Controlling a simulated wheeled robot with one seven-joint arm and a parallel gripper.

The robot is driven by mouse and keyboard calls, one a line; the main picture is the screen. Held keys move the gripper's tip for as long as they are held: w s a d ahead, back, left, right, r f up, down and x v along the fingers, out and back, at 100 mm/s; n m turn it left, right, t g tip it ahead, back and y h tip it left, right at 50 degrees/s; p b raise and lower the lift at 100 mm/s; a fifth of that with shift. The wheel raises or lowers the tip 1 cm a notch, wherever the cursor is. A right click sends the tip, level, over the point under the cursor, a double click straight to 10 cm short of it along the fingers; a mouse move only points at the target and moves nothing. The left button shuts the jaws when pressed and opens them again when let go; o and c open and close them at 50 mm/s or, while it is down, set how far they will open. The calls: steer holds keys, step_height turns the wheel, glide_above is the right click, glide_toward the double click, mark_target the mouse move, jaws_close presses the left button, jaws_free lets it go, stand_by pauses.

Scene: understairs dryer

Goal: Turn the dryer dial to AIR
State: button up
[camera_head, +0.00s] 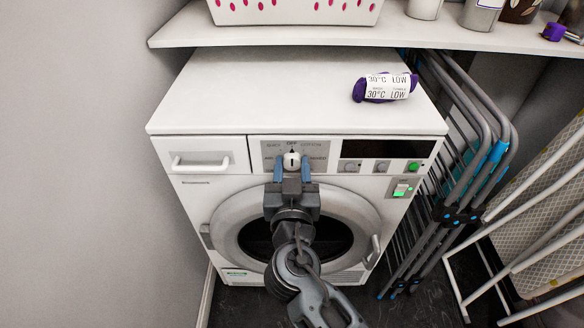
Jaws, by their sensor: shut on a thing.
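The white dryer (195,225) stands in the middle with its round door low in front. Its dial (292,160) is a white knob with a dark mark near its top, on a grey panel (318,151) left of centre. OFF is printed above the dial; the other labels are too small to read surely. My gripper (292,170) reaches up from below with its blue fingertips on either side of the dial, shut on it. The fingers and wrist hide the panel's lower part and some of the door.
A purple rolled cloth (360,91) with a white label lies on the dryer top. A shelf (300,33) with a basket (290,12) overhangs behind. Folded racks (470,150) stand close on the right, a wall (80,160) on the left.

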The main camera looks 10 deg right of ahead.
steer(key=shift+n, duration=0.3)
steer(key=n+b, duration=0.1)
steer(key=n, duration=0.2)
steer(key=shift+a+f, duration=0.1)
steer(key=n, duration=0.5)
steer(key=shift+a+b, duration=0.1)
steer(key=shift+b, duration=0.25)
steer(key=n+p, duration=0.1)
steer(key=n, duration=0.3)
steer(key=shift+n, duration=0.3)
steer(key=shift+f+n+p, duration=0.1)
steer(key=shift+n+p, duration=0.55)
steer(key=shift+n, duration=1.55)
steer(key=o, duration=1)
